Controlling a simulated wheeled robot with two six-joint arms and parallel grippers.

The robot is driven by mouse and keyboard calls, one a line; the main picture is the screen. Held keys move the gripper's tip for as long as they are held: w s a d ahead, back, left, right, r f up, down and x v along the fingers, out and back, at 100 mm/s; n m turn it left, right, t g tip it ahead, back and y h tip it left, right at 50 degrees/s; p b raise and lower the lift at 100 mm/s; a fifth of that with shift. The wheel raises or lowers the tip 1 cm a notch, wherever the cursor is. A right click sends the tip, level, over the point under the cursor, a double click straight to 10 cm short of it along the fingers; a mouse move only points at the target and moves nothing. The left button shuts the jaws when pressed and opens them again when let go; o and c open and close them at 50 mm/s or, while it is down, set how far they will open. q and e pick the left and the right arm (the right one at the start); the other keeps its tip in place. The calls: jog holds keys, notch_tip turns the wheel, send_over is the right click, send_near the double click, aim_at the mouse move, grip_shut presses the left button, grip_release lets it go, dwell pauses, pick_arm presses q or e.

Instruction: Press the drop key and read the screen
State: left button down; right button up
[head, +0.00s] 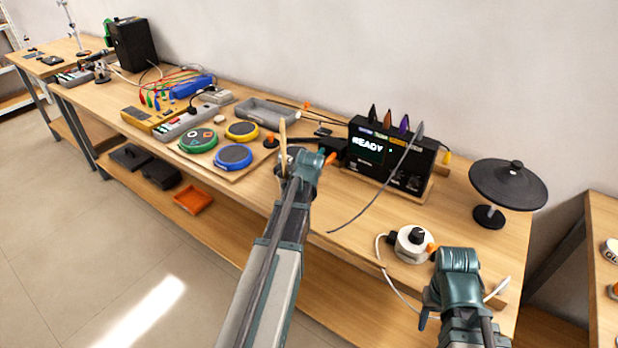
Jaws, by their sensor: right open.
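A black box (398,178) stands toward the back right of the bench. Its lit screen (367,146) reads "READY". Small coloured labels and several controls are on its face; none is legible as the drop key. My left arm reaches up the middle of the view, and my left gripper (302,165) is in front and left of the box, beside a tan stick (283,137). Its jaw state is unclear. My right gripper (450,268) is open, low at the right near a white round unit with a black knob (414,243). No contact with the box shows.
A black disc on a stand (508,185) is at the right. A thin cable crosses before the box.

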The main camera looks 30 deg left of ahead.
pick_arm(q)
jog(key=shift+f+b, duration=0.3)
dwell(0.4)
jog(key=shift+r+p, duration=0.9)
notch_tip(320, 180, up, 6)
jog(key=p, duration=0.6)
dwell(0.8)
